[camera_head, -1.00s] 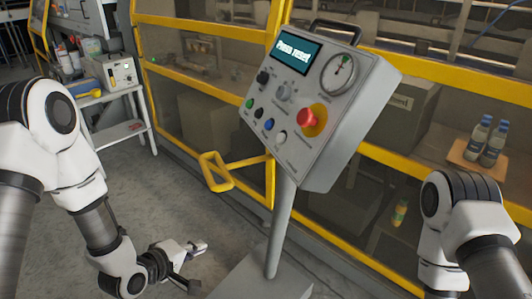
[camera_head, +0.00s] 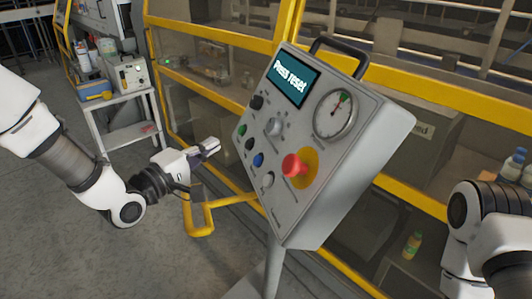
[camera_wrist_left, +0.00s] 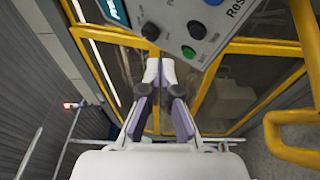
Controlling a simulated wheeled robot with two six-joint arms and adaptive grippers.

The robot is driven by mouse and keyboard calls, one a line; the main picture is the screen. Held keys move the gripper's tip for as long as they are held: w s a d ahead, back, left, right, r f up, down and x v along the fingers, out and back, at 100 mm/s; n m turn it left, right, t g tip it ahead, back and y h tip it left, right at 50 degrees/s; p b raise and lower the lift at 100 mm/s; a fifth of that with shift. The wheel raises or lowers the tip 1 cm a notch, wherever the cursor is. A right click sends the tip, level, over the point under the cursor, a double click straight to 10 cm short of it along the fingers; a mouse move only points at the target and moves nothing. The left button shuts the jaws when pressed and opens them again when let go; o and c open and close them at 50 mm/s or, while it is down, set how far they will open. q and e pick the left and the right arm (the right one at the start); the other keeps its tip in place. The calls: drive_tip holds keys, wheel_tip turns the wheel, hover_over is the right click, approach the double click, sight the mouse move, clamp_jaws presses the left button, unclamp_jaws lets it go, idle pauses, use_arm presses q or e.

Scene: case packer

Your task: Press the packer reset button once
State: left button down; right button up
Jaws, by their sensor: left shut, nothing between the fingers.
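The packer's grey control box (camera_head: 310,190) stands tilted on a post, and its screen (camera_head: 292,79) reads "Press reset". Its face carries a green button (camera_head: 241,130), a black button (camera_head: 249,145), a blue button (camera_head: 258,159), a pale button (camera_head: 267,179) and a red mushroom button (camera_head: 294,165) on yellow. In the left wrist view, a label starting "Res" is beside the blue button (camera_wrist_left: 214,2); the green button (camera_wrist_left: 188,52) shows too. My left gripper (camera_head: 211,147) is shut and empty, left of the box and apart from it. My right gripper is out of view.
A yellow door handle (camera_head: 201,216) sits close below my left gripper. Yellow-framed guard panels (camera_head: 225,42) stand behind the box. The box also has a gauge (camera_head: 334,114) and a top handle (camera_head: 340,55). A small table (camera_head: 130,135) stands at back left.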

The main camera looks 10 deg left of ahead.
sight(257, 161)
use_arm(q)
drive_tip(key=w+d+f+b, duration=0.2)
drive_tip(key=d+f+b, duration=0.2)
drive_tip(key=d, duration=0.2)
drive_tip(key=shift+w, duration=0.3)
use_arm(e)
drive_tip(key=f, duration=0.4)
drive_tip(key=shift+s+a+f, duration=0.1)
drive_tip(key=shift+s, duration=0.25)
use_arm(q)
drive_tip(key=shift+s, duration=0.1)
drive_tip(key=shift+d+f, duration=0.1)
drive_tip(key=shift+d, duration=0.05)
idle(0.5)
drive_tip(key=shift+w+d+f, duration=0.15)
drive_tip(key=shift+w+d, duration=0.15)
